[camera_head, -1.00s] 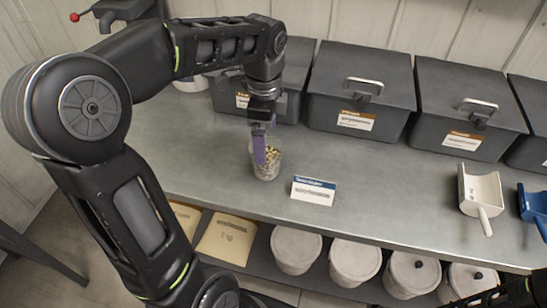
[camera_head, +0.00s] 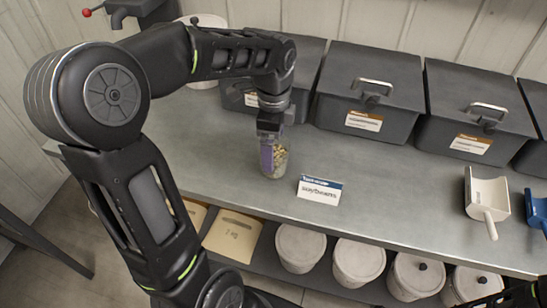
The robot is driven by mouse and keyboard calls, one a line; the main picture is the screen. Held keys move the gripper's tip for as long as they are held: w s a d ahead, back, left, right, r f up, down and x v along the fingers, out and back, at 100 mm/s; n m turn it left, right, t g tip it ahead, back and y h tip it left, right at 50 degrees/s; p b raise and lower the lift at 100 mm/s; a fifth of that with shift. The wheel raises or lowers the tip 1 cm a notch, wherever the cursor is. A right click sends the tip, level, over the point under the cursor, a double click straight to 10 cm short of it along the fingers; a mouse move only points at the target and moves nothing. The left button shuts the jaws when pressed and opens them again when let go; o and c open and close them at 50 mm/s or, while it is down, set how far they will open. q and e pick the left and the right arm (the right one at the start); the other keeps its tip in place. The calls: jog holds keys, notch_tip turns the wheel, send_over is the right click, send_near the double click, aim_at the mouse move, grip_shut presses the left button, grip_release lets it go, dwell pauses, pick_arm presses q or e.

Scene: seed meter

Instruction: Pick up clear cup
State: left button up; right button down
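The clear cup (camera_head: 276,166) stands upright on the grey bench and holds pale tan and greenish seeds. My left gripper (camera_head: 268,152) points straight down at the cup from above. One purple finger shows at the cup's left side, overlapping it in the view. I cannot tell whether the fingers are closed on the cup wall, as the other finger is hidden. Only a dark part of my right arm shows at the lower right corner; its gripper fingers are not visible.
A "soybeans" card (camera_head: 319,191) stands just right of the cup. Dark lidded bins (camera_head: 370,92) line the back. A white scoop (camera_head: 487,200) and a blue scoop (camera_head: 537,207) lie at the right. Lidded white buckets (camera_head: 299,248) and a tan envelope (camera_head: 232,235) sit on the lower shelf.

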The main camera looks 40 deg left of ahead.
pick_arm(q)
notch_tip(320, 180, down, 5)
jog(key=shift+r+p, duration=0.2)
jog(key=shift+p, duration=0.1)
jog(key=shift+c, duration=0.5)
jog(key=c, duration=1.5)
